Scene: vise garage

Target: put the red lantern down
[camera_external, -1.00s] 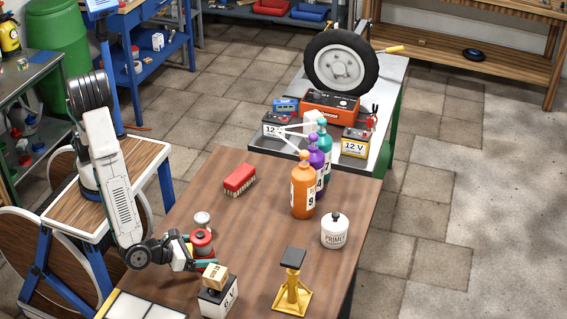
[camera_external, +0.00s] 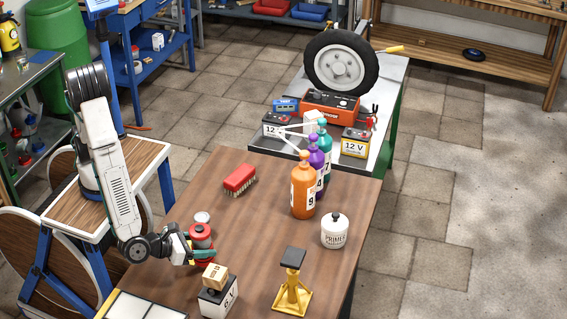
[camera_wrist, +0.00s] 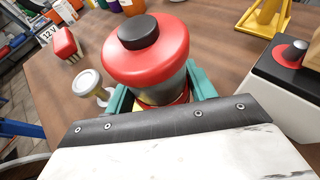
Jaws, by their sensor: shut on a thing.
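The red lantern (camera_external: 201,231), with a red top, a dark cap and a grey middle, is at the left part of the brown table (camera_external: 250,225). It fills the middle of the wrist view (camera_wrist: 150,55). My gripper (camera_external: 205,252) is shut on the lantern, with its teal fingers on either side of the lower body. The lantern is upright. Its underside is hidden, so I cannot tell whether it touches the table.
A small silver-topped item (camera_wrist: 88,82) stands close beside the lantern. A battery with a box (camera_external: 216,277) on it is just in front. A red brush (camera_external: 240,180), bottles (camera_external: 303,190), a primer can (camera_external: 335,232) and a yellow jack stand (camera_external: 292,285) stand farther off. The table's middle is clear.

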